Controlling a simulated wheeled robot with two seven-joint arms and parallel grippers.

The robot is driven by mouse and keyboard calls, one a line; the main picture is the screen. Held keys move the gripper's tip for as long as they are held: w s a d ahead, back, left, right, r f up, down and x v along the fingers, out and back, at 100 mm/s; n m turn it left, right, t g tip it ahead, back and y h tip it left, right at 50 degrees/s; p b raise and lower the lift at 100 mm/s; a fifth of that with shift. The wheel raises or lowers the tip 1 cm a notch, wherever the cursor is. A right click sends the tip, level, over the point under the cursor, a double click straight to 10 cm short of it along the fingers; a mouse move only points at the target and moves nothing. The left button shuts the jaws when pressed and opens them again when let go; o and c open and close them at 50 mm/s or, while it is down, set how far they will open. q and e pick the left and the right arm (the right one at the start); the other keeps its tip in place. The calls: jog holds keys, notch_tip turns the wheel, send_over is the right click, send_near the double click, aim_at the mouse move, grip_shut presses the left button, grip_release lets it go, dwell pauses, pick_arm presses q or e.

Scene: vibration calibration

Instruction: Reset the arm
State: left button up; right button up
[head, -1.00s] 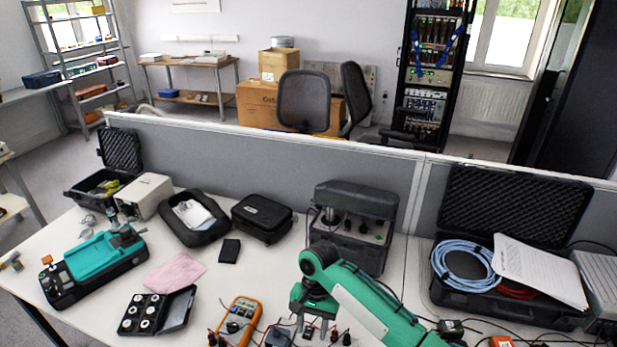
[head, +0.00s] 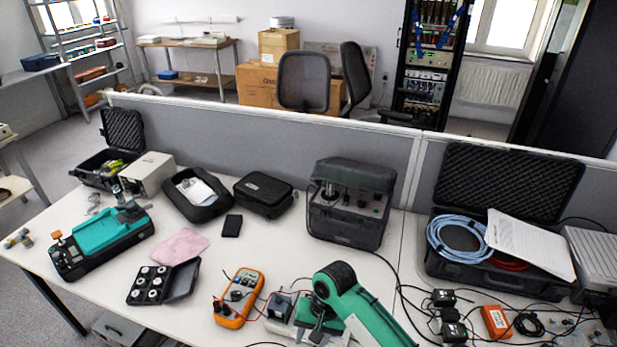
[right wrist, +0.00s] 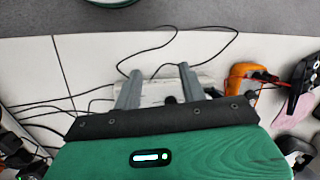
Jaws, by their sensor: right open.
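My right arm (head: 368,312) is green and comes in from the bottom right of the head view, bent over the front of the table. My right gripper shows in the right wrist view (right wrist: 160,82), with two grey fingers apart and nothing between them. Beyond the fingers lies a pale device (right wrist: 160,92) with cables on the white table. My left arm and gripper are not in view.
An orange multimeter (head: 240,298) lies left of my right arm, with a black case of round parts (head: 160,283) further left. A dark-covered machine (head: 350,203) stands behind. Black boxes (head: 447,315), an orange box (head: 497,322) and loose cables lie right. A grey partition (head: 270,147) closes the back.

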jog(key=s+d+r+n+t+h, duration=0.3)
jog(key=s+d+t, duration=0.2)
jog(key=s+d, duration=1.65)
notch_tip(320, 180, down, 31)
jog(key=g, duration=0.1)
jog(key=s+d+f, duration=0.2)
jog(key=s+f, duration=0.7)
jog(key=s+d+f+g, duration=0.1)
jog(key=s+d+f, duration=0.1)
jog(key=s+f, duration=0.8)
jog(key=shift+f+n, duration=0.15)
jog(key=shift+n, duration=0.25)
jog(key=shift+a, duration=0.1)
